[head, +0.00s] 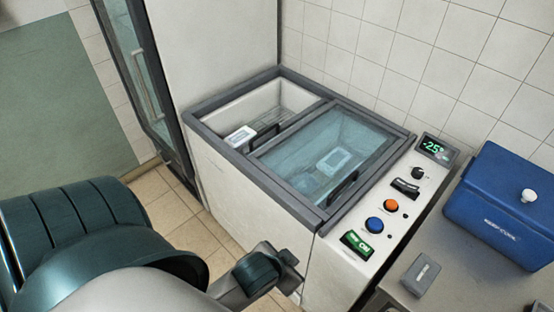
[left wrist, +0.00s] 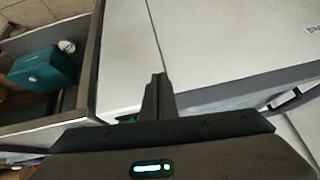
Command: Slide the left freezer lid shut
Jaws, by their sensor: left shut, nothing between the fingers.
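The chest freezer (head: 259,178) has a grey rim and a white body. Its left part is open, showing the bare white inner wall (head: 262,100) and a white box (head: 240,137). A framed glass lid (head: 310,150) covers the right part. One dark handle (head: 264,136) is at the left edge of the glass and another (head: 343,188) near its right front. I cannot tell the two lids apart where they overlap. My left gripper (head: 292,270) is low in front of the freezer, apart from the lids. Its fingers (left wrist: 158,95) are shut and empty in the left wrist view.
A control panel (head: 375,222) with buttons and a display borders the freezer's right side. A blue cool box (head: 505,215) and a small grey block (head: 421,275) sit on the counter at right. A tall glass-doored cabinet stands behind left. A teal box (left wrist: 45,70) shows in the wrist view.

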